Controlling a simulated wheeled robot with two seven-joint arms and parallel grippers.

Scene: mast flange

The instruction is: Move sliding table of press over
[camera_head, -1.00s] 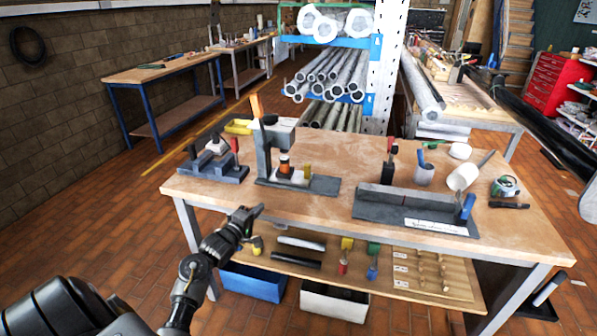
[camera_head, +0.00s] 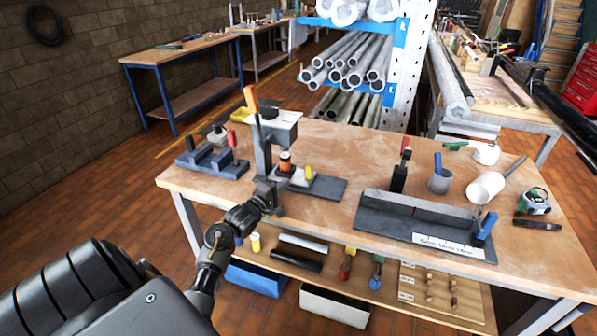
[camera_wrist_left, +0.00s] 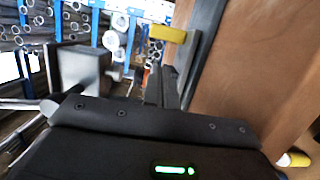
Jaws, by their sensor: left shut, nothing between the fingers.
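The press (camera_head: 277,130) stands near the left end of the workbench, with a grey head, a dark column and an orange-tipped lever. Its dark sliding table (camera_head: 326,187) extends to the right of the column and carries a yellow knob (camera_head: 308,172). The yellow knob also shows in the left wrist view (camera_wrist_left: 168,33). My left gripper (camera_head: 275,189) is shut and empty at the front of the press, left of the knob. I cannot tell whether it touches the press. Its fingers show in the left wrist view (camera_wrist_left: 164,86). My right gripper is out of view.
A dark clamp fixture (camera_head: 212,162) stands left of the press. Bare bench top separates the press from the long fixture. Bins sit below.

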